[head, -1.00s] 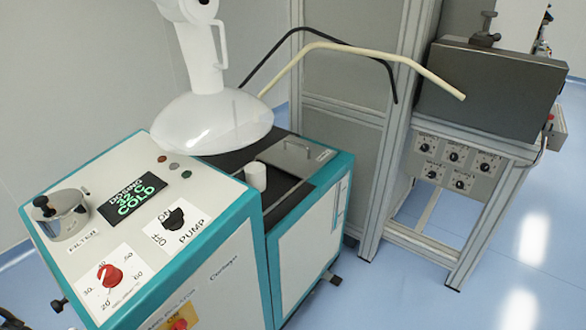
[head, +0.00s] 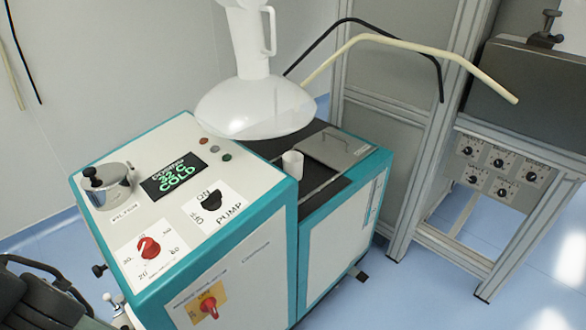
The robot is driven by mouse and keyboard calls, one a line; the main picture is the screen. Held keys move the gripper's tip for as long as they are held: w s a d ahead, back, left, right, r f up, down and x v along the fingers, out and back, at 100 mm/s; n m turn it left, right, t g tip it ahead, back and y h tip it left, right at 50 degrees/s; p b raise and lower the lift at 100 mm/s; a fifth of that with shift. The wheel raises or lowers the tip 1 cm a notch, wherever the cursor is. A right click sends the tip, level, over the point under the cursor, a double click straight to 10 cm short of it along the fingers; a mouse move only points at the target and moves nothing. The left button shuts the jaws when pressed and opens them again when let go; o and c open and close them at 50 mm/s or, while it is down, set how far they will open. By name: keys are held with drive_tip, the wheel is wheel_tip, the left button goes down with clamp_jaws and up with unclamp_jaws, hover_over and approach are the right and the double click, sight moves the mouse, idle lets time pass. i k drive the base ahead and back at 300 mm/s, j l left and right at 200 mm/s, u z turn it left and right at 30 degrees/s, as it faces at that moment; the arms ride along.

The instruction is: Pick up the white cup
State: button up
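The white cup (head: 292,164) is small and cylindrical. It stands upright on the dark top of the teal-edged machine (head: 330,205), just right of the raised control box. In the head view it is right of and below the wide white hood (head: 255,108). Dark parts at the lower left edge (head: 45,295) look like my own arm or gripper. They are cut off by the frame, and no fingertips can be made out. Nothing is touching the cup.
The control box (head: 190,180) has knobs, a display and a metal pot (head: 108,187). A metal lid with a handle (head: 336,148) lies right of the cup. A cream bent rod (head: 420,50) and a black one rise behind. Blue floor is clear at front right.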

sight(292, 160)
drive_tip(key=i+z, duration=0.4)
drive_tip(key=i+j+z, duration=0.15)
drive_tip(key=z, duration=0.3)
drive_tip(key=i+j, duration=0.05)
drive_tip(key=i, duration=0.05)
